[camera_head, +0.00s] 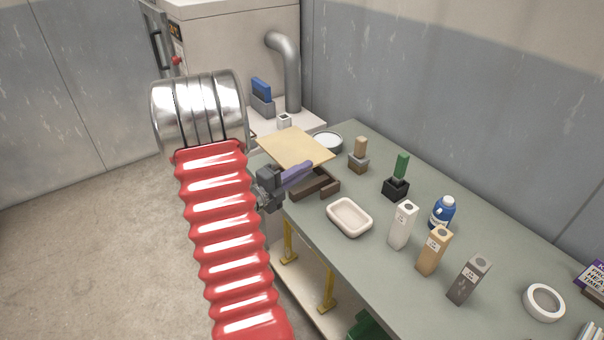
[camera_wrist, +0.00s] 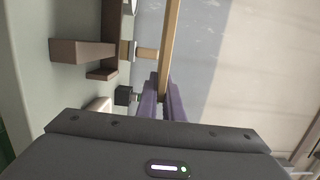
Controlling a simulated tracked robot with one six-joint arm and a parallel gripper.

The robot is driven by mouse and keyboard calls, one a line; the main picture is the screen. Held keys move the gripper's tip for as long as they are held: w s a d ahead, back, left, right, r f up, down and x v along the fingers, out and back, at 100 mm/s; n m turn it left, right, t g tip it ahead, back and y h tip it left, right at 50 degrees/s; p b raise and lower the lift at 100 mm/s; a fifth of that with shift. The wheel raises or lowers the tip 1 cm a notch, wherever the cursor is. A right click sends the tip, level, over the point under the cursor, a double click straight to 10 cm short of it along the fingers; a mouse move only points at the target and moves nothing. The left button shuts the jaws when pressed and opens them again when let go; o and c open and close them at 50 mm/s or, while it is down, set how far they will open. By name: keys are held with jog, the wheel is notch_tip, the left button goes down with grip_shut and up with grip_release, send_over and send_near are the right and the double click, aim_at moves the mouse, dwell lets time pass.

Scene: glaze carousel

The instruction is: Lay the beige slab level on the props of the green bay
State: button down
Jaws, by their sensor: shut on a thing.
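My gripper (camera_head: 305,168) has purple fingers and is shut on the near edge of the beige slab (camera_head: 292,144). The slab is a thin flat board, held roughly level above the far left end of the bench. In the wrist view the slab (camera_wrist: 172,35) is seen edge-on between the purple fingers (camera_wrist: 163,88). Dark brown blocks (camera_head: 328,187) stand on the bench below and beside the slab; they also show in the wrist view (camera_wrist: 80,50), apart from the slab. A green block (camera_head: 402,165) stands in a black base (camera_head: 396,188) to the right. The slab hides part of the bench.
A cream dish (camera_head: 349,217), several cartons (camera_head: 403,224), a blue bottle (camera_head: 442,211) and a white ring (camera_head: 544,302) stand along the bench (camera_head: 385,275). A wooden post (camera_head: 360,147) and a round dish (camera_head: 328,139) stand behind. A kiln-like cabinet (camera_head: 235,45) is beyond.

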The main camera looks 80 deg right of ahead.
dwell(0.4)
jog(key=w+a+f+n+t+h, duration=0.1)
jog(key=w+a+f+n+t, duration=0.15)
jog(key=w+a, duration=0.6)
jog(key=w+a+f+n+t+h, duration=0.15)
jog(key=w+a+t, duration=0.25)
jog(key=w, duration=0.9)
jog(key=w+a+f+n+t, duration=0.35)
jog(key=w+a, duration=0.35)
jog(key=w, duration=0.4)
jog(key=w+a+f+n+t+y, duration=0.1)
jog(key=w+a+f+n+t, duration=0.1)
jog(key=a, duration=1)
jog(key=w+a+f+n+t+y, duration=0.1)
jog(key=w+a+t, duration=0.4)
jog(key=a, duration=0.7)
jog(key=w+a+f+n+t+y, duration=0.1)
jog(key=w+a+f+n+t, duration=0.2)
jog(key=a, duration=0.9)
jog(key=shift+w+a+n+t, duration=0.3)
jog(key=shift+a+n+t, duration=0.05)
jog(key=shift+t, duration=0.05)
jog(key=shift+y, duration=0.25)
